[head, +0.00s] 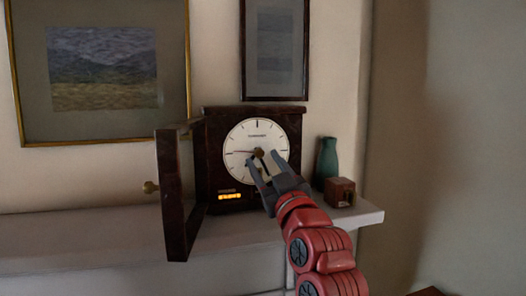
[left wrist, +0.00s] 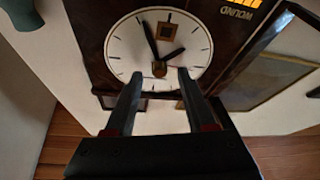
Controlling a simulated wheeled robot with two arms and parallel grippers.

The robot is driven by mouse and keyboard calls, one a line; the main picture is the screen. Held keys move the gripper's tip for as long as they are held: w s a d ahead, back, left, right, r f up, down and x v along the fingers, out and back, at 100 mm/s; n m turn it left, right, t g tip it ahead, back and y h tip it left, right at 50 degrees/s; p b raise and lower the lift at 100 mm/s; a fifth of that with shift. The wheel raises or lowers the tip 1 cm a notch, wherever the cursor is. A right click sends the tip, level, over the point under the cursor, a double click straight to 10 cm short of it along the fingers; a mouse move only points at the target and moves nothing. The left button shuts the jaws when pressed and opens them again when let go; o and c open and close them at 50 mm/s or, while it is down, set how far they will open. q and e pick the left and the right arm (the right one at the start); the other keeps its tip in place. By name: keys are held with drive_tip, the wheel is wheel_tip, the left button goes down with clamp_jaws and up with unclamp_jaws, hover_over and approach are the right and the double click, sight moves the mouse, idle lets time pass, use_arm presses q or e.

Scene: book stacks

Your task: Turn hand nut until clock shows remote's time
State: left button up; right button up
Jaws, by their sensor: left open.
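The clock (head: 206,150) is a dark wooden case with a round white dial, standing on a mantel shelf. In the head view one hand points left and another points down to the right. The brass hand nut (left wrist: 159,69) is at the dial's centre, where the hands meet; the left wrist view shows the dial upside down. My left gripper (head: 262,158) is open in front of the dial. Its fingers (left wrist: 160,74) are on either side of the nut in the left wrist view; I cannot tell whether they touch it. My right gripper and the remote are not in view.
The clock's door (head: 176,195) stands open at the left, with a brass knob (head: 150,187). A green vase (head: 326,158) and small wooden box (head: 340,191) stand at the right on the shelf (head: 368,215). Framed pictures hang behind. A lit orange indicator (head: 229,197) is below the dial.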

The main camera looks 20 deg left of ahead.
use_arm(q)
drive_tip(key=shift+x, duration=0.85)
clamp_jaws()
